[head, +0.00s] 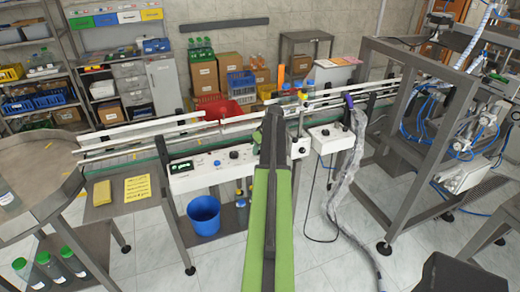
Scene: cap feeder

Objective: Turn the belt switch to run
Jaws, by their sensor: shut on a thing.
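A long white control panel (212,171) runs along the near side of the conveyor. I cannot tell which knob is the belt switch, nor how any is turned. My green and dark arm reaches up the middle of the view to the panel and covers part of it. My gripper's fingers are hidden behind the arm.
A white box (330,137) with knobs and a hanging cable stands right of my arm. The conveyor rail (150,143) runs behind the panel. A blue bucket (203,216) stands below. A grey machine frame (440,110) fills the right; a round metal table (30,185) is at left.

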